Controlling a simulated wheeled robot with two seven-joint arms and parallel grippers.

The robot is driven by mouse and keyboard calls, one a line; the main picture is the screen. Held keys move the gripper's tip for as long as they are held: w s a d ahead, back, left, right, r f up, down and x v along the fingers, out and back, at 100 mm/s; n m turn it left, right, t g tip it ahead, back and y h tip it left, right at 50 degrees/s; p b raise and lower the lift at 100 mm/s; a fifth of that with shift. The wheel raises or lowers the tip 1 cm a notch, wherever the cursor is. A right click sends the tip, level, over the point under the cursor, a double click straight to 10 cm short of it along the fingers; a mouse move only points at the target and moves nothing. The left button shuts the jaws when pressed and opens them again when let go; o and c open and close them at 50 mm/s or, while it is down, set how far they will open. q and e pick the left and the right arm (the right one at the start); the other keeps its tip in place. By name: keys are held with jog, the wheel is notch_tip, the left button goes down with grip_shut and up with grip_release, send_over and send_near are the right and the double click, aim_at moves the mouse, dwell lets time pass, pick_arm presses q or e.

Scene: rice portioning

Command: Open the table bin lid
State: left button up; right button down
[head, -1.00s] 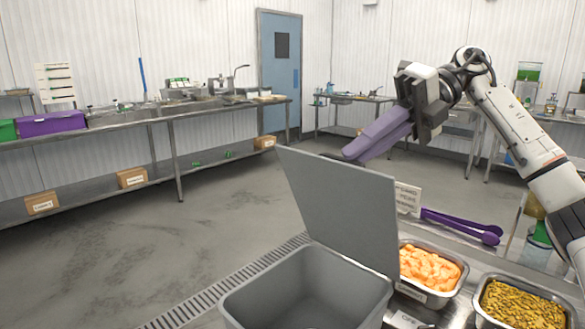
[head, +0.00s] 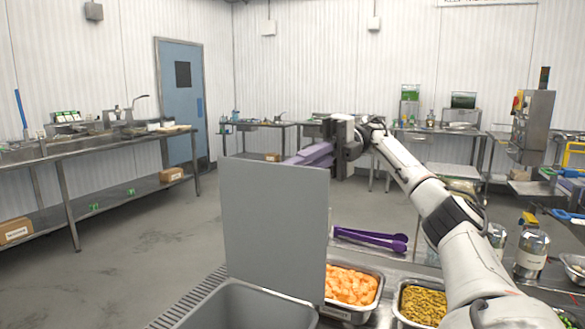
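The grey table bin (head: 245,305) stands at the bottom of the head view, its lower part cut off. Its flat grey lid (head: 274,215) stands up nearly vertical, so the bin's mouth is uncovered. My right gripper (head: 310,155), with purple fingers, is behind the lid's top edge, near its upper right corner. The lid hides part of the fingers, so I cannot tell whether they touch it or how far apart they are. My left gripper is not in view.
Trays of orange food (head: 350,285) and yellow-green food (head: 422,304) sit right of the bin. Purple tongs (head: 370,239) lie behind them. Steel benches line the walls, with a blue door (head: 182,102) at the back. Open floor lies left of the bin.

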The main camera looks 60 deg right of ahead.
jog(key=c, duration=1.8)
grip_release()
jog(key=shift+c, duration=0.2)
